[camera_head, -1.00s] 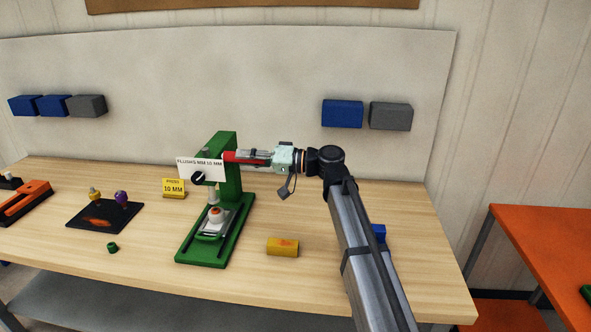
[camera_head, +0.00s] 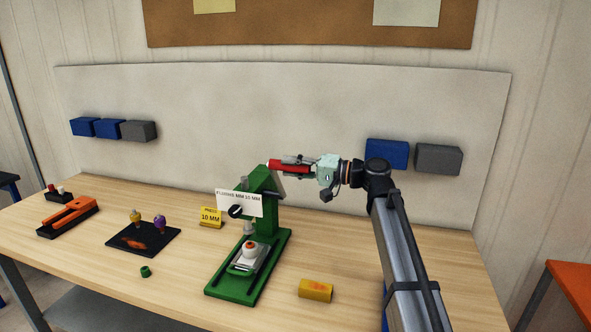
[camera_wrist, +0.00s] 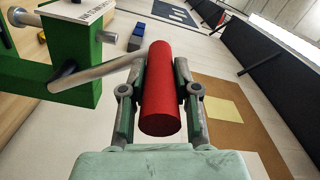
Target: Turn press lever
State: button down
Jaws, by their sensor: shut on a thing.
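The green press (camera_head: 270,215) stands upright on the wooden bench, with a white label plate (camera_head: 239,203) on its front. Its lever shows in the wrist view as a metal rod (camera_wrist: 92,74) running from the press side towards a thick red handle (camera_wrist: 160,95). The red handle also shows in the head view (camera_head: 284,167), about level with the press top. My gripper (camera_head: 292,165) is shut on the red handle, one finger on each side, in the wrist view too (camera_wrist: 158,85).
A yellow 10 MM sign (camera_head: 210,217), a green ring (camera_head: 145,271) and a black mat (camera_head: 128,240) with small parts are to the left. Blue and grey bins (camera_head: 438,159) hang behind my arm.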

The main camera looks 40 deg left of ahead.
jog(key=shift+a+r, duration=0.1)
jog(key=shift+r, duration=0.1)
jog(key=c, duration=0.8)
grip_release()
jog(key=shift+c, duration=0.2)
jog(key=shift+f, duration=0.1)
jog(key=shift+w+d, duration=0.3)
jog(key=shift+d, duration=0.25)
jog(key=v, duration=1.1)
jog(key=shift+a, duration=0.1)
